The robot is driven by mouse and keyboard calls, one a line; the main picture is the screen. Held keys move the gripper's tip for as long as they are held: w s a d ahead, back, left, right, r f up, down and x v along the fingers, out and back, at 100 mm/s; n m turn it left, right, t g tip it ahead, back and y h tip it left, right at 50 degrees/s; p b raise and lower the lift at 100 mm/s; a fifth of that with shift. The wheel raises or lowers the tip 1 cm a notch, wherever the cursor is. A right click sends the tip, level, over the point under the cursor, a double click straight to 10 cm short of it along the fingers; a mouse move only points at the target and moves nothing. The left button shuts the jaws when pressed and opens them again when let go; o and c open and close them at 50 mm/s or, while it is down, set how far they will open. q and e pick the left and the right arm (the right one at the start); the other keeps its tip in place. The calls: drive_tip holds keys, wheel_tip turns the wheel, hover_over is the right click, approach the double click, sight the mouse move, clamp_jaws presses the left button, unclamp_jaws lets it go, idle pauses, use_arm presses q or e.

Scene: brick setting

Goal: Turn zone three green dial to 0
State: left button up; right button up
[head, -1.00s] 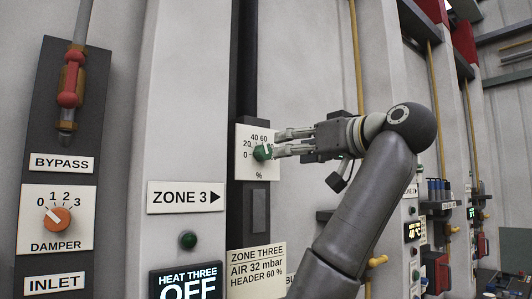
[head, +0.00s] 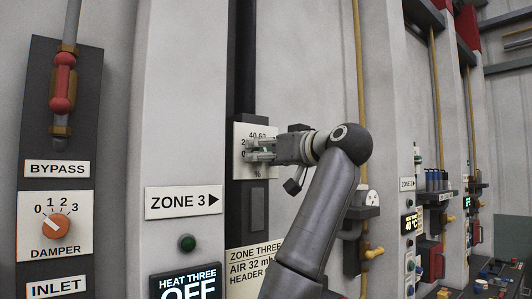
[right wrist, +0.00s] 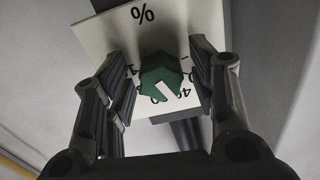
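The zone three green dial (right wrist: 162,80) sits on a white scale plate (right wrist: 90,32) marked in percent, which appears upside down in the right wrist view. Its white pointer line slants toward the lower right there, near a partly hidden number that looks like 40. My right gripper (right wrist: 162,88) is open, with one finger on each side of the dial and visible gaps. In the head view my right gripper (head: 252,151) covers the dial and much of the scale plate (head: 242,130). My left gripper is not in view.
A ZONE 3 sign (head: 183,202) and a HEAT THREE display reading OFF (head: 185,283) are left of the dial column. An orange damper knob (head: 54,226) is on the far-left panel. A yellow pipe (head: 360,90) runs down the wall to the right.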

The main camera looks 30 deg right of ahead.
drive_tip(key=c, duration=0.8)
drive_tip(key=shift+d+f+n, duration=0.1)
drive_tip(key=shift+n, duration=0.2)
drive_tip(key=n, duration=1.5)
drive_tip(key=shift+d+r, duration=0.15)
drive_tip(key=shift+r, duration=0.05)
drive_tip(key=shift+f+n, duration=0.1)
drive_tip(key=shift+n, duration=0.3)
